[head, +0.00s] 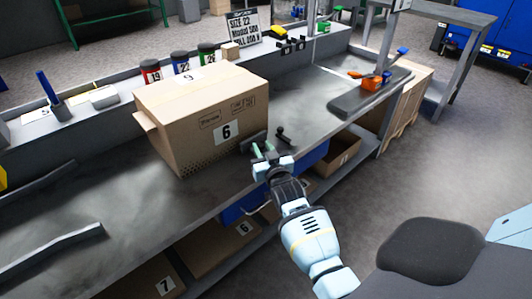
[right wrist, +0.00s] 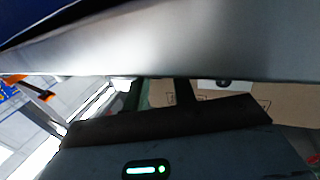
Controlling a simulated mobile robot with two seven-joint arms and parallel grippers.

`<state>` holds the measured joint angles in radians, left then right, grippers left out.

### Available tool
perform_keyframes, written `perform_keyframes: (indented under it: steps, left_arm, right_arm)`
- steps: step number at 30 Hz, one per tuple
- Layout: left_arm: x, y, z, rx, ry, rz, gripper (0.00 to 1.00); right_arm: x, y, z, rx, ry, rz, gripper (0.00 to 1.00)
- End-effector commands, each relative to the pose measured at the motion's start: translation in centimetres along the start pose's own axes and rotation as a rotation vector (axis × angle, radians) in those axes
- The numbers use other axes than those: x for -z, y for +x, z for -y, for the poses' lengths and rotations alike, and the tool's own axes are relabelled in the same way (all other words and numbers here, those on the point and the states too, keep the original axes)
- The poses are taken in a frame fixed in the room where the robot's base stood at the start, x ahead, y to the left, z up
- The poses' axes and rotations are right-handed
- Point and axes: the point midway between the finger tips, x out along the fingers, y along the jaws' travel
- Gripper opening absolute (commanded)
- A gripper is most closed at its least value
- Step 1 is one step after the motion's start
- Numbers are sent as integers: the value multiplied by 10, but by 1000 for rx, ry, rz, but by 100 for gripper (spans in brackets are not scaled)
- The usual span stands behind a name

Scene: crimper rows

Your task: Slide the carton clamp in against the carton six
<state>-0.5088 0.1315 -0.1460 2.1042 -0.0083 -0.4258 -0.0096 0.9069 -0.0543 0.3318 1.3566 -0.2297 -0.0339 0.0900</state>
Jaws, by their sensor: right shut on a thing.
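The carton six (head: 190,128), a brown box with a white "6" label, stands upright on the grey bench. Part of it also shows behind the gripper in the right wrist view (right wrist: 285,100). The carton clamp (head: 253,141) appears as a dark block at the carton's lower right, with a black knob (head: 283,135) beside it. I cannot tell whether the block touches the carton. My right gripper (head: 266,153), with greenish fingertips, is shut on the clamp at the bench's front edge. The gripped part is mostly hidden. My left gripper is not in view.
Several numbered cans (head: 181,62) and a sign (head: 244,27) stand behind the carton. A dark pad (head: 360,98) with an orange tool (head: 371,82) lies to the right. Grey rails (head: 50,252) lie at left.

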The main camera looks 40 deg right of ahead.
Motion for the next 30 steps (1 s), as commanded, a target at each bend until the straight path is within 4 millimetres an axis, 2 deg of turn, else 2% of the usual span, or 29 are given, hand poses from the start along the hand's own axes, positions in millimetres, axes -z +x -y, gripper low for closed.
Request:
perform_keyframes:
  steps: [4, 5, 10, 20, 23, 30]
  left_arm:
    - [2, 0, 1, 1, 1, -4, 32]
    - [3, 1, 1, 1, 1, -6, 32]
    - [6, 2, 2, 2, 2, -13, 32]
    - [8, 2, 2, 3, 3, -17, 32]
    - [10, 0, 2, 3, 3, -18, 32]
    - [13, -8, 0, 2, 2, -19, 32]
  right_arm:
    - [-1, 0, 0, 0, 0, 2, 0]
    - [-1, 0, 0, 0, 0, 2, 28]
    - [0, 0, 0, 0, 0, 2, 48]
    - [0, -4, 0, 0, 0, 1, 48]
    - [0, -12, 0, 0, 0, 1, 48]
    - [0, -48, 0, 0, -1, 2, 48]
